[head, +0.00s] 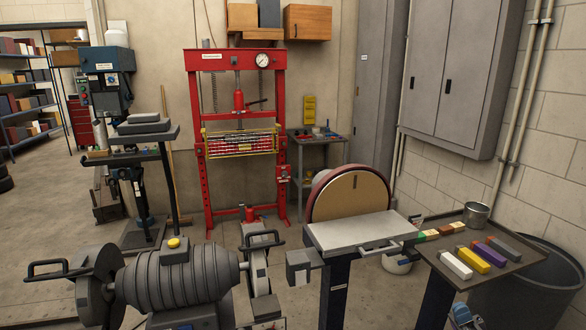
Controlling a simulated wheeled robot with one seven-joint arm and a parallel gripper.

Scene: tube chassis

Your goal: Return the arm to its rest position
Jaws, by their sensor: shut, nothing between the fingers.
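My arm and gripper do not show clearly anywhere in the head view. I cannot see the arm's pose or its rest position from this frame.
A grey bench grinder (178,285) fills the lower left foreground. A disc sander (350,200) with a flat table stands right of centre. A tray (505,267) with coloured bars and a metal cup (476,214) is at the right. A red press (193,130) stands behind; concrete floor shows between.

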